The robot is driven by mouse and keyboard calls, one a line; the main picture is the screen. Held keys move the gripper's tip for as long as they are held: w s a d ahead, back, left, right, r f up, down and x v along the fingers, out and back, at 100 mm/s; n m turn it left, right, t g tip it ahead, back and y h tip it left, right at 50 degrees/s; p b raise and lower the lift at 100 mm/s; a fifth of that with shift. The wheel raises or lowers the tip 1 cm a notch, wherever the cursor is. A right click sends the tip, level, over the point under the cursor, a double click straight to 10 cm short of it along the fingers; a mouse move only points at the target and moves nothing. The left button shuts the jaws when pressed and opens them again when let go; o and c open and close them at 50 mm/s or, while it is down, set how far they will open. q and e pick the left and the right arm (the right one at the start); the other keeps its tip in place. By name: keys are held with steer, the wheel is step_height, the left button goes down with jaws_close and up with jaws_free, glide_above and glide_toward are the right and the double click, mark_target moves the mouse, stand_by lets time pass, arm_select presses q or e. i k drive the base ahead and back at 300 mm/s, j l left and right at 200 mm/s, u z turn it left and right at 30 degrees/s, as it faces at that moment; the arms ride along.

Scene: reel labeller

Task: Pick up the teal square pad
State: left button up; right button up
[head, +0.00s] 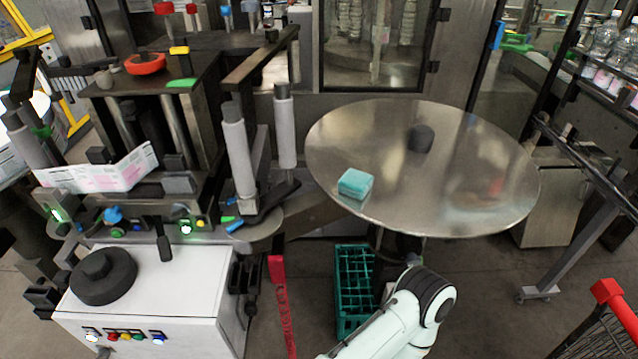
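The teal square pad (356,183) lies on the round metal table (470,190), near its left front edge. It looks like a small thick block with a lighter top, and nothing touches it from above. One of my pale arms shows at the bottom centre, below the front edge of the table. No gripper fingers can be made out, so neither gripper is seen near the pad.
The labelling machine (150,300) with upright grey rollers (285,125) is to the left. A teal crate (356,280) stands on the floor below the table. A red-topped rail (608,292) is at lower right. Most of the tabletop is clear.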

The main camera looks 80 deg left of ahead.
mark_target(355, 183)
steer(key=u, duration=4)
steer(key=k+l, duration=0.05)
